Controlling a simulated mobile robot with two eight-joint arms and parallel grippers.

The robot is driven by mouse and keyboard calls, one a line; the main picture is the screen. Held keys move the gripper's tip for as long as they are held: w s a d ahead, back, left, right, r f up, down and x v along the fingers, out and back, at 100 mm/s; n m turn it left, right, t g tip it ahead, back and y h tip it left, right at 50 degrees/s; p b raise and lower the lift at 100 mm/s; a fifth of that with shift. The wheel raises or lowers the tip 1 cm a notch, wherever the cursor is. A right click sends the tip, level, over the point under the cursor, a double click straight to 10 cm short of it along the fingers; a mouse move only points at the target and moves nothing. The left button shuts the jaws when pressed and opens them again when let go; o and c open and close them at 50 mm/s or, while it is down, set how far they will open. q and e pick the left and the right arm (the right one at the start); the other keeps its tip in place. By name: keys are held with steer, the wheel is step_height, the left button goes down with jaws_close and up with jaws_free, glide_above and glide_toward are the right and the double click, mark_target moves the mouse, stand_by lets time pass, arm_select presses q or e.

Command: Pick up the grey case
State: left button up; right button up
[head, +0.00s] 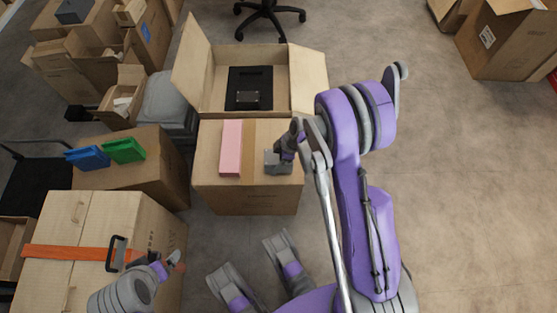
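A small grey case (278,168) is at the right part of the top of a closed carton (245,205), beside a pink box (231,148). My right gripper (284,155) comes down from the right over the case, at its upper edge. The fingers overlap the case, so I cannot tell whether they are apart or closed on it. My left gripper (175,260) is at the lower left, beside the large carton with the orange strap; its finger opening is too small to read.
An open carton (308,82) with a black item (248,88) inside stands behind the closed carton. A carton with blue (87,157) and green (124,150) items stands left. The large strapped carton (60,285) has a black handle (117,252).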

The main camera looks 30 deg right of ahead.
steer(key=c, duration=0.5)
steer(key=shift+r+p, duration=0.3)
steer(key=shift+r, duration=0.05)
step_height(320, 180, up, 10)
steer(key=p, duration=0.3)
arm_select(q)
steer(key=r, duration=0.4)
steer(key=shift+s+r, duration=0.15)
steer(key=shift+s, duration=0.15)
arm_select(e)
steer(key=shift+f, duration=0.1)
steer(key=w+a+r+m+t+h, duration=0.2)
steer(key=w+a+r+m, duration=0.1)
steer(key=w+r+m, duration=0.3)
arm_select(q)
step_height(320, 180, up, 21)
steer(key=w+t+p, duration=0.1)
steer(key=p, duration=1.8)
steer(key=shift+w+r, duration=0.2)
steer(key=shift+w, duration=0.2)
arm_select(e)
step_height(320, 180, up, 19)
steer(key=m+h, duration=0.2)
steer(key=m, duration=0.4)
glide_above(275, 157)
steer(key=w+a, duration=0.6)
steer(key=shift+s, duration=0.1)
